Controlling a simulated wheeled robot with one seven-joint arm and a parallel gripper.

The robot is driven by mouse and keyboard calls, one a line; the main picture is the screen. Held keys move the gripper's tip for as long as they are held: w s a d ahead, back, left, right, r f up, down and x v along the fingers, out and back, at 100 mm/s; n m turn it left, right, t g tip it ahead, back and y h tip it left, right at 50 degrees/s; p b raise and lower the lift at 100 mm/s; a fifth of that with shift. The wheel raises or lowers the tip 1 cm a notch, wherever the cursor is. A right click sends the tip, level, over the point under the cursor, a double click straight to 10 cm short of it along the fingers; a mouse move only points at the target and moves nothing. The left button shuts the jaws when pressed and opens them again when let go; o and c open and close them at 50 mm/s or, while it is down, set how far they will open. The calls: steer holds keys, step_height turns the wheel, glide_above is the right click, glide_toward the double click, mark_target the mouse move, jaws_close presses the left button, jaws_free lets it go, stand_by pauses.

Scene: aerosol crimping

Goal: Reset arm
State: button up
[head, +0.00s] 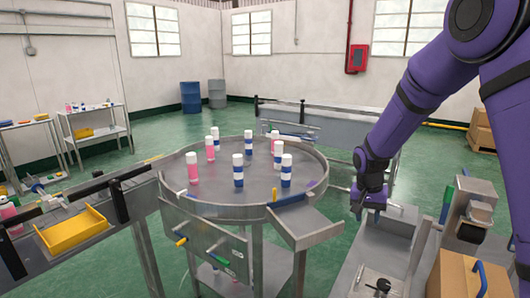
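My purple arm comes in from the upper right and bends down. My gripper (358,212) hangs at its end over the grey metal bench to the right of the round table. Its fingers are small and partly dark here, so I cannot tell whether they are open or shut or hold anything.
A round metal table (262,198) carries several pink and blue cans with white tops. A yellow tray (72,232) sits on the conveyor at left. A grey machine (472,212) and a cardboard box (462,276) stand at right.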

steer(key=s+r+n+t, duration=0.1)
steer(key=s+r, duration=0.5)
steer(key=r, duration=0.5)
steer(key=s+r+n+t, duration=0.1)
steer(key=s+r, duration=0.3)
steer(key=s, duration=0.5)
steer(key=s+r+n+t+y, duration=0.1)
steer(key=s+r, duration=0.3)
steer(key=s, duration=0.5)
steer(key=s+r+n+t, duration=0.2)
steer(key=s+r, duration=0.3)
steer(key=s, duration=0.4)
steer(key=shift+n, duration=0.4)
steer(key=shift+a, duration=0.15)
